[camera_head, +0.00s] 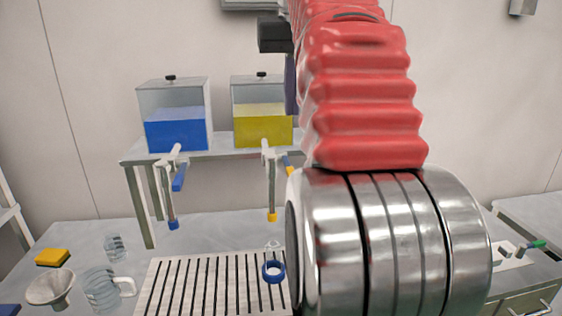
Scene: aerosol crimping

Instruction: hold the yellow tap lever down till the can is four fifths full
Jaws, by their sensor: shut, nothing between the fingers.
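The yellow tap lever (288,162) shows only in part, at the left edge of my arm, on the tap of the clear tank with yellow liquid (262,128). The tap's spout (271,190) hangs down to a yellow tip. Below it, a blue ring (273,272) sits on the slatted grid, with a small pale, clear shape (273,246) just behind it. I cannot tell whether that shape is the can, and no fill level can be read. My red and metal arm covers the right of the tap area. I cannot make out my gripper's fingers.
A tank of blue liquid (176,130) with a blue lever (179,177) stands on the same shelf (215,150). On the bench are the slatted grid (155,275), a funnel (49,289), a clear jug (101,288), a small glass (115,247) and a yellow block (53,257).

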